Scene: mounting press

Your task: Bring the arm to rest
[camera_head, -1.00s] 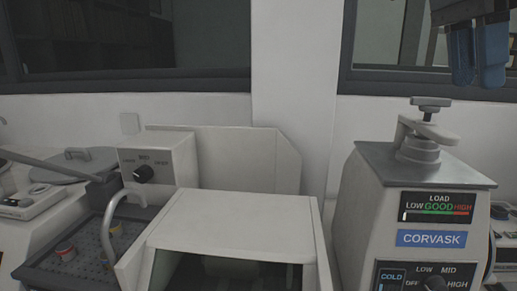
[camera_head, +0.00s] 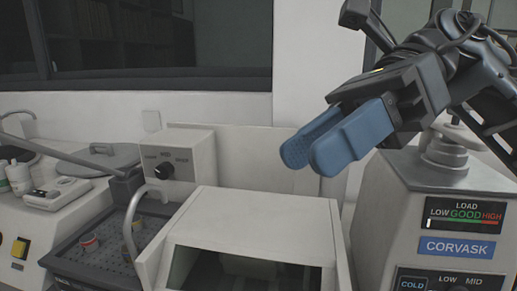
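My gripper (camera_head: 308,161) has two blue fingers and hangs in the air in the upper right of the head view. Its fingers point down and to the left. A narrow gap shows between the fingers, and I see nothing held in it. The arm behind it comes in from the right edge and covers part of the top of the mounting press (camera_head: 446,182). The gripper appears over the white hooded machine (camera_head: 262,220), apart from it.
A white control box with a black knob (camera_head: 160,172) stands left of the hood. A dark tray (camera_head: 75,262) with small round pieces and a curved pipe (camera_head: 132,225) lies at left. White bottles (camera_head: 18,178) stand at the far left. A wall with dark windows is behind.

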